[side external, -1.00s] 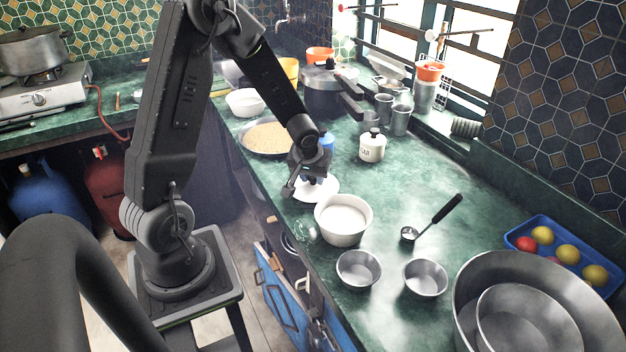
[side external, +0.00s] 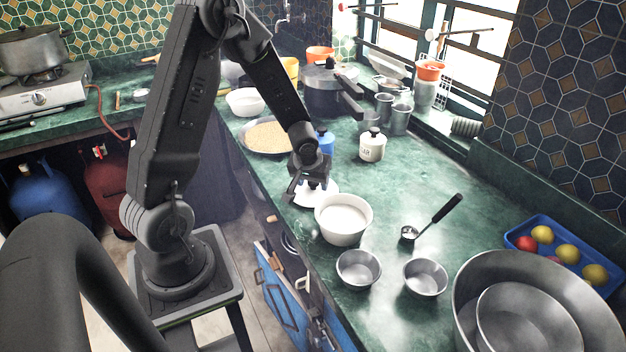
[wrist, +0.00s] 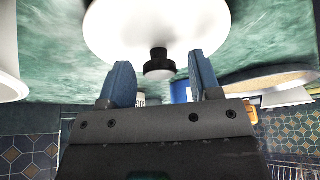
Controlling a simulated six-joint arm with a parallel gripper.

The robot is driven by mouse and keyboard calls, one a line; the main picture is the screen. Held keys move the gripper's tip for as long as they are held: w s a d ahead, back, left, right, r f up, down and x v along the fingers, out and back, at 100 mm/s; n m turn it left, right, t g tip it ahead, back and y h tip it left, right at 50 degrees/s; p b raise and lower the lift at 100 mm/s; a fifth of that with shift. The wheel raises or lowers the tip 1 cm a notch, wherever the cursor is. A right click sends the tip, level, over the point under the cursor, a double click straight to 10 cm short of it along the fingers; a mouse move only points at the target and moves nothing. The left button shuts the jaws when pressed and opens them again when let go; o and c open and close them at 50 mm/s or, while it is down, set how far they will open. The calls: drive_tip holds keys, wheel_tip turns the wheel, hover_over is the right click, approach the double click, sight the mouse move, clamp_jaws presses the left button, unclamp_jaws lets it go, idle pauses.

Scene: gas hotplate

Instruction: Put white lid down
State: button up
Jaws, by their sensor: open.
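The white lid (side external: 328,189) with a black knob lies on the green counter, just behind the white bowl (side external: 345,222). In the wrist view the lid (wrist: 150,25) fills the top middle, its black knob (wrist: 158,68) pointing toward my gripper. My gripper (side external: 312,178) is over the lid in the side view. In the wrist view my gripper (wrist: 161,62) is open, its two blue fingers on either side of the knob with gaps. Nothing is held. Part of the lid is hidden behind my gripper in the side view.
A white lidded jar (side external: 372,146) and a blue canister (side external: 325,143) stand behind. A pan of grain (side external: 266,136) lies to the back left. The counter to the right of the lid is clear.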

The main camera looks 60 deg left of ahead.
drive_tip(key=v, duration=1.1)
drive_tip(key=s+d+r+m+t+h, duration=0.1)
drive_tip(key=s+d+r+m, duration=0.3)
drive_tip(key=s+d+r, duration=0.2)
drive_tip(key=s+d+r+m+t+h, duration=0.1)
drive_tip(key=s+d+r+m, duration=0.4)
drive_tip(key=d, duration=0.6)
wheel_tip(320, 180, up, 2)
drive_tip(key=shift+s+d+r+h, duration=0.2)
drive_tip(key=shift+s+d+h, duration=0.1)
drive_tip(key=shift+s+h, duration=0.35)
